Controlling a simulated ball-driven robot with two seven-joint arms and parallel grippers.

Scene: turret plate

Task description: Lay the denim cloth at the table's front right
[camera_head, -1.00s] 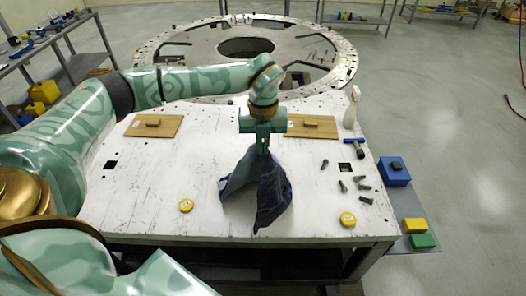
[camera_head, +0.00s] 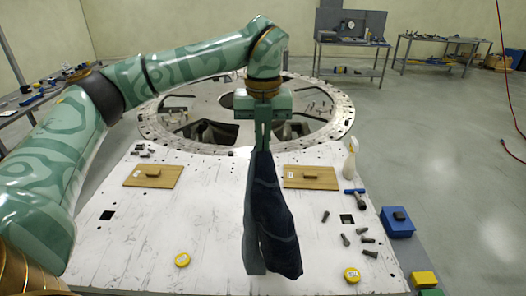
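The dark blue denim cloth (camera_head: 272,225) hangs in folds from my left gripper (camera_head: 263,140) in the head view. The gripper points down and is shut on the cloth's top. The cloth hangs over the middle of the white table (camera_head: 145,235); I cannot tell whether its lower end touches the top. The table's front right carries a yellow round tin (camera_head: 352,275). My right gripper is not in view.
Several dark bolts (camera_head: 346,240) and a blue-handled hammer (camera_head: 357,197) lie at the right, near a white bottle (camera_head: 350,162). Wooden boards with handles lie left (camera_head: 153,176) and right (camera_head: 310,178). Another yellow tin (camera_head: 182,260) lies front left. A blue box (camera_head: 397,222) stands beyond the right edge.

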